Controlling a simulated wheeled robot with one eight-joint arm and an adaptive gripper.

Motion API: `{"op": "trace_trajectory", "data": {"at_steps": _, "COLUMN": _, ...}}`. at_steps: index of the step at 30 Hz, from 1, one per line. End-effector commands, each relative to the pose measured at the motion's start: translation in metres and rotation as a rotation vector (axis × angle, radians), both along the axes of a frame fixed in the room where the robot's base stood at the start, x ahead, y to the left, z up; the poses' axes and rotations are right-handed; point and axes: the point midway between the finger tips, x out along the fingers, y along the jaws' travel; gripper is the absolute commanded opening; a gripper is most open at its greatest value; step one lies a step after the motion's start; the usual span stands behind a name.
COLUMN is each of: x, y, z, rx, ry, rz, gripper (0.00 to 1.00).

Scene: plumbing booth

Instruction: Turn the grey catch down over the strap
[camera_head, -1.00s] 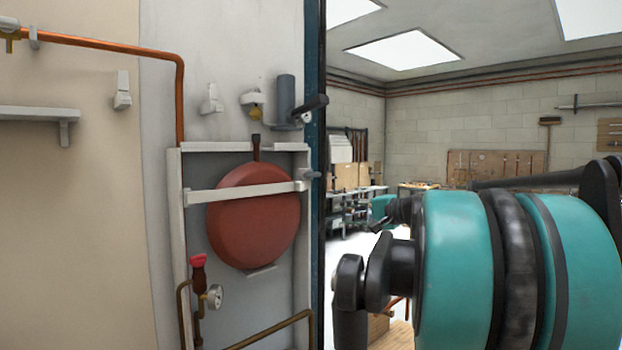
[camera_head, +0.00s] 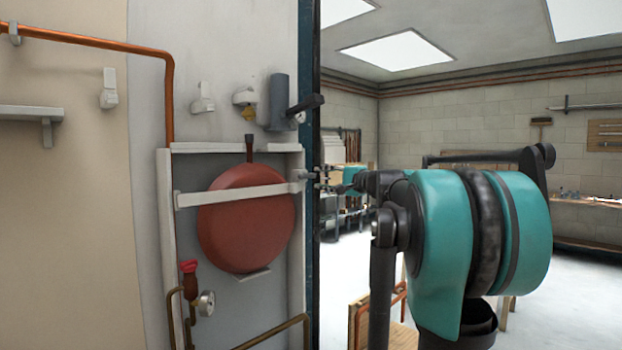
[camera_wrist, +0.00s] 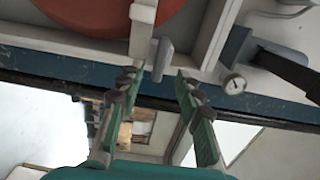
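The white strap (camera_head: 232,194) runs across the round red vessel (camera_head: 246,222) in the wall recess. It also shows in the wrist view (camera_wrist: 143,26). The grey catch (camera_head: 298,174) is small and sits at the strap's right end, by the blue post. In the wrist view the catch (camera_wrist: 163,61) is a grey lever beside the strap's end, not lying across it. My gripper (camera_wrist: 159,84) is open, with its two green fingers apart and the catch just beyond the gap between their tips. Contact cannot be told. In the head view my gripper (camera_head: 326,181) is small, just right of the catch.
The blue post (camera_head: 309,100) edges the panel beside my gripper. A grey cylinder with a dark lever (camera_head: 280,100) is mounted above the recess. The room right of the post is open.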

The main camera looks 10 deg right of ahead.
Motion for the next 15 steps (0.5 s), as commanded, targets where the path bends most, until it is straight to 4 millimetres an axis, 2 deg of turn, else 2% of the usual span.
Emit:
{"op": "trace_trajectory", "data": {"at_steps": 6, "x": 0.03, "y": 0.022, "z": 0.0, "rx": 0.0, "ry": 0.0, "rz": 0.002, "gripper": 0.35}}
{"op": "trace_trajectory", "data": {"at_steps": 15, "x": 0.045, "y": 0.033, "z": 0.0, "rx": 0.0, "ry": 0.0, "rz": 0.0, "gripper": 0.35}}
